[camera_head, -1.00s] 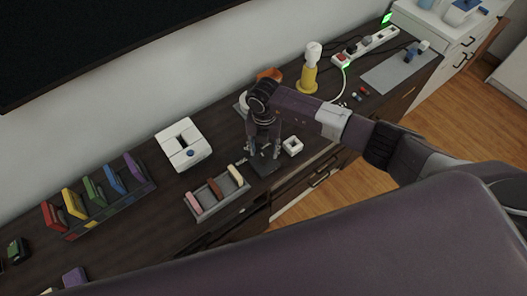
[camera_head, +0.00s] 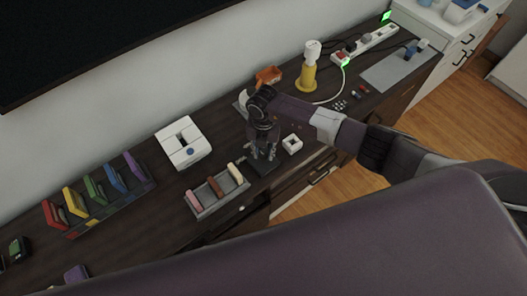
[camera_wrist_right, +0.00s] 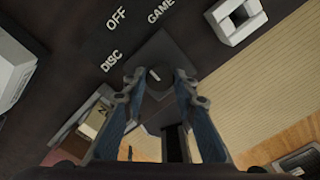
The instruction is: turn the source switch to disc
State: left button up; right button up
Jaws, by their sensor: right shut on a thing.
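The source switch (camera_wrist_right: 155,74) is a dark knob with a short white mark, on a dark square plate (camera_wrist_right: 172,52). The white labels OFF (camera_wrist_right: 117,18), GAME (camera_wrist_right: 160,10) and DISC (camera_wrist_right: 112,61) are printed around it in the right wrist view. I cannot tell surely which label the mark points to. My right gripper (camera_wrist_right: 159,80) has its fingers on either side of the knob, shut on it. In the head view my right gripper (camera_head: 263,152) points down over the plate and hides the knob. My left gripper is not in view.
A tray of coloured blocks (camera_head: 220,196) sits close left of my right gripper, and a small white square frame (camera_head: 292,144) close right.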

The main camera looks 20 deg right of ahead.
jog(key=n+b, duration=0.3)
jog(key=shift+w+f, duration=0.1)
jog(key=n+b, duration=0.3)
jog(key=n, duration=0.1)
jog(key=shift+n+b, duration=0.75)
jog(key=shift+n, duration=0.15)
jog(key=shift+r, duration=0.2)
jog(key=o, duration=1.2)
jog(key=shift+c, duration=0.2)
